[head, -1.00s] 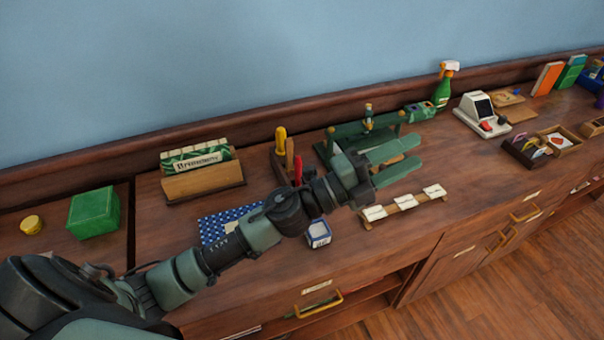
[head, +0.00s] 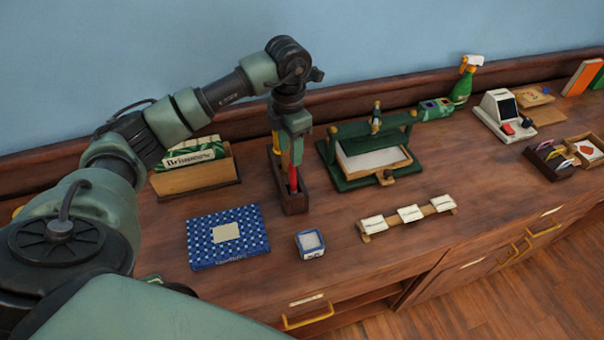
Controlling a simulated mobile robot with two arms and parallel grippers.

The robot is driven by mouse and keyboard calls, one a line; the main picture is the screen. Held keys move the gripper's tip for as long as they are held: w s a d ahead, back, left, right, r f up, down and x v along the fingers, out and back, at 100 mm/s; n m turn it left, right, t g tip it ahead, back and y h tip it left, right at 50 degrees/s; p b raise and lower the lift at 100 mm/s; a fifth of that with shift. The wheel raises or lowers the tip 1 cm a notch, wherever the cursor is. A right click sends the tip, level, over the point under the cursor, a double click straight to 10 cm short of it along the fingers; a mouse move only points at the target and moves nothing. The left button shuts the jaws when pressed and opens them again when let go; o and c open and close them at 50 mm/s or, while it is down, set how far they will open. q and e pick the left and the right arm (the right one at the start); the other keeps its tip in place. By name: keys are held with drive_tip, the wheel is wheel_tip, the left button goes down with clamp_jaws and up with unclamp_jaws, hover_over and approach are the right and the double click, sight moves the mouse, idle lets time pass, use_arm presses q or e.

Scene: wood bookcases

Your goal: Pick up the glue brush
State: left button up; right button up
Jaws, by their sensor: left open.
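A dark wooden tool holder (head: 296,204) stands on the counter in the middle of the head view. A red-handled tool (head: 293,180) stands upright in its front part. A yellow-handled tool (head: 276,143) shows behind, partly hidden by my gripper. Earlier a plain wooden handle also showed between them; it is now hidden. I cannot tell for certain which one is the glue brush. My left gripper (head: 291,160) points straight down over the holder, open, with its fingers close around the upper handles. Whether it touches any handle is unclear. My right gripper is out of view.
A green press (head: 345,182) stands close right of the holder. A box of cards (head: 200,178) is on the left. A blue patterned book (head: 205,247), a small blue-white box (head: 309,243) and a label rack (head: 409,216) lie in front. Bare counter lies between them.

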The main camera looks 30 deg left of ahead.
sight(293, 169)
use_arm(q)
drive_tip(key=f, duration=0.1)
drive_tip(key=s+f+p, duration=0.1)
drive_tip(key=p, duration=0.1)
drive_tip(key=shift+s+d+f, duration=0.3)
drive_tip(key=shift+d+f, duration=0.05)
drive_tip(key=shift+f, duration=0.05)
drive_tip(key=f, duration=0.1)
drive_tip(key=f+p, duration=0.1)
drive_tip(key=f, duration=0.1)
drive_tip(key=shift+w+d, duration=0.2)
drive_tip(key=shift+w, duration=0.15)
drive_tip(key=shift+w+f, duration=0.1)
drive_tip(key=shift+f, duration=0.4)
clamp_jaws()
drive_tip(key=shift+r, duration=0.15)
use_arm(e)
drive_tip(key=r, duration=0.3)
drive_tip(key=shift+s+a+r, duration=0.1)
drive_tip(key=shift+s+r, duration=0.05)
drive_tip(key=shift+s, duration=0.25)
